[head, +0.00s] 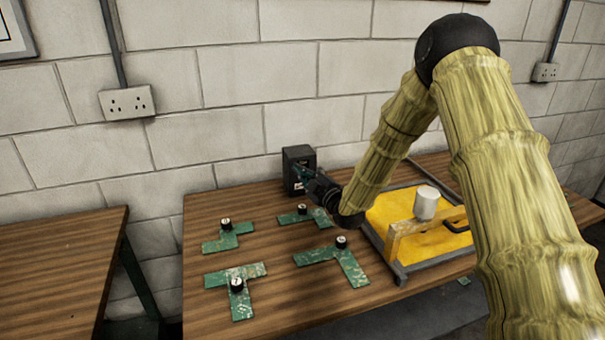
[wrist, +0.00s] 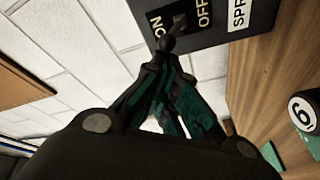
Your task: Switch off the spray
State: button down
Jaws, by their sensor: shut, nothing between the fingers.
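The dark spray switch box (head: 299,158) stands at the back of the wooden table, by the wall. In the wrist view the box (wrist: 222,35) carries ON, OFF and part of a SPRAY label. A small dark lever (wrist: 178,22) sticks out between ON and OFF; I cannot tell which way it is set. My gripper (head: 307,180) is in front of the box. In the wrist view my gripper (wrist: 163,68) is shut and empty, its fingertips right by the lever's end. I cannot tell whether they touch it.
Several green L- and T-shaped plates with black numbered knobs, one at the front (head: 238,286), lie on the table (head: 200,258). A yellow tray (head: 432,246) with a grey frame and a white cup-like part (head: 426,203) stands to the right. Another table (head: 55,265) is at left.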

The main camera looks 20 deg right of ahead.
jog(key=shift+s+f+b, duration=0.15)
jog(key=shift+f+b, duration=0.25)
jog(key=shift+b, duration=0.25)
jog(key=f+b, duration=0.2)
jog(key=b, duration=0.2)
jog(key=shift+s+f, duration=0.1)
jog(key=shift+s, duration=0.1)
jog(key=shift+r, duration=0.2)
notch_tip(320, 180, up, 10)
dwell(0.5)
jog(key=shift+f, duration=0.1)
